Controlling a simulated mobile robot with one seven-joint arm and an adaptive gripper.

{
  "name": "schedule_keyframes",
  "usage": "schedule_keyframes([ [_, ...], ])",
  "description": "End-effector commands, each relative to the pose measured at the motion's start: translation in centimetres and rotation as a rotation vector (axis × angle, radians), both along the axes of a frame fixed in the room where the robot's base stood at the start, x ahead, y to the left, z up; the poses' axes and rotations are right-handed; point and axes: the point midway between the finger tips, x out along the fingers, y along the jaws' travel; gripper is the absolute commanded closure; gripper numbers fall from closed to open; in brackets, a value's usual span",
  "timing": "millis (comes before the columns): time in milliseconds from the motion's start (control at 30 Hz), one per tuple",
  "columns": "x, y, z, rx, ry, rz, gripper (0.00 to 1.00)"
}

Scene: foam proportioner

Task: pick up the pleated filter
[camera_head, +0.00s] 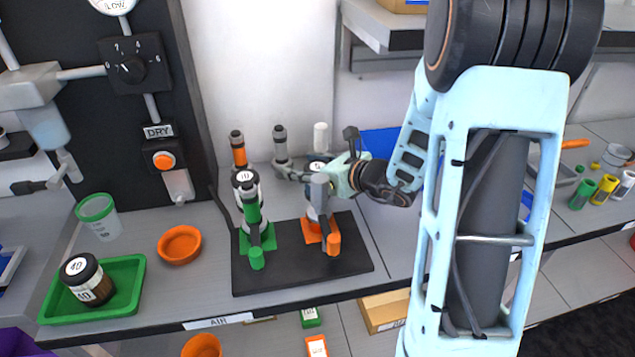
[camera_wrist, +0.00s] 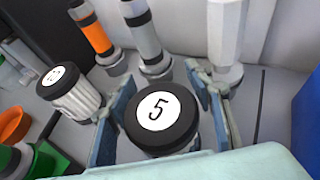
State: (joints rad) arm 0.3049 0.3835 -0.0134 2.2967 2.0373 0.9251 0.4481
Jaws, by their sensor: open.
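A white pleated filter (camera_wrist: 75,98) with a black numbered cap stands upright to the left in the wrist view; in the head view it (camera_head: 238,200) stands in the green holder (camera_head: 258,237). A second capped piece, marked 5 (camera_wrist: 160,118), stands between the fingers of my gripper (camera_wrist: 165,85); its body is mostly hidden in both views. In the head view my gripper (camera_head: 305,180) is open, one finger on each side of this piece, above the orange holder (camera_head: 312,232). I cannot tell whether the fingers touch it.
Both holders stand on a black base plate (camera_head: 300,272). Grey, orange-banded and white cylinders (camera_head: 238,150) stand close behind. An orange dish (camera_head: 180,245), a clear green-rimmed cup (camera_head: 100,220) and a green tray (camera_head: 125,290) with a brown jar (camera_head: 88,280) are at left.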

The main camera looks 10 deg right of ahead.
Motion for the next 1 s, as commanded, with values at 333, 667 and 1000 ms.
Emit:
schedule_keyframes([
  [333, 0.25, 0.16, -0.09, 0.0, 0.0, 0.0, 0.61],
  [667, 0.24, 0.14, -0.09, 0.0, 0.0, -0.001, 0.91],
  [1000, 0.26, 0.14, -0.04, -0.001, -0.002, -0.001, 0.95],
])
